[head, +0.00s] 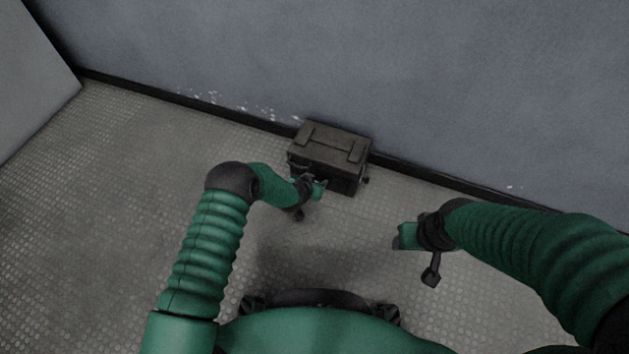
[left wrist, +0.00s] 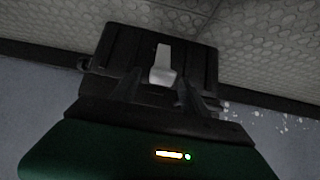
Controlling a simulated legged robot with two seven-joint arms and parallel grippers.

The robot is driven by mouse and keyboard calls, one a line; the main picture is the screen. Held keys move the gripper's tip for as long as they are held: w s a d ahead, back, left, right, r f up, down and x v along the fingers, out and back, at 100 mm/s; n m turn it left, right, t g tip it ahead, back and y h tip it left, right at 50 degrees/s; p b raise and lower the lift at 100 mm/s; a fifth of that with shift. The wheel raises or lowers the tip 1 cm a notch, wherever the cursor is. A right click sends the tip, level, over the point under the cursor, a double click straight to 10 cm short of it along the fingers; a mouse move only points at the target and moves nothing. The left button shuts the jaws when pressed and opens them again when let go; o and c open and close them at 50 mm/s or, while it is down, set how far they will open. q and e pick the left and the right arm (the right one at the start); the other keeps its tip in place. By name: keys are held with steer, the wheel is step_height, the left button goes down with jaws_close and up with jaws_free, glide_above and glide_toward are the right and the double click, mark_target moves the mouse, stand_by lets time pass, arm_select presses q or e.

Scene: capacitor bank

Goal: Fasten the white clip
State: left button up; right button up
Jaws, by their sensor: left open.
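A dark box-shaped case (head: 331,143) stands on the floor against the wall in the head view. The white clip (left wrist: 162,64) shows in the left wrist view, upright in the picture on the case's dark face (left wrist: 200,65). My left gripper (head: 320,188) is at the front of the case in the head view. In the left wrist view its two dark fingers (left wrist: 156,92) are apart, with the clip's lower end between them in the picture; I cannot tell if they touch it. My right gripper (head: 400,236) is off to the right of the case, over the floor, and its fingers are not clear.
The grey wall (head: 420,80) rises right behind the case, with a dark skirting strip (head: 440,178) at its foot. A lighter panel (head: 30,75) stands at the far left. The textured floor (head: 120,190) is clear on both sides of the case.

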arm_select(q)
steer(key=p+v, duration=1.1)
steer(key=v, duration=0.5)
steer(key=shift+s, duration=0.4)
steer(key=shift+a+r, duration=0.1)
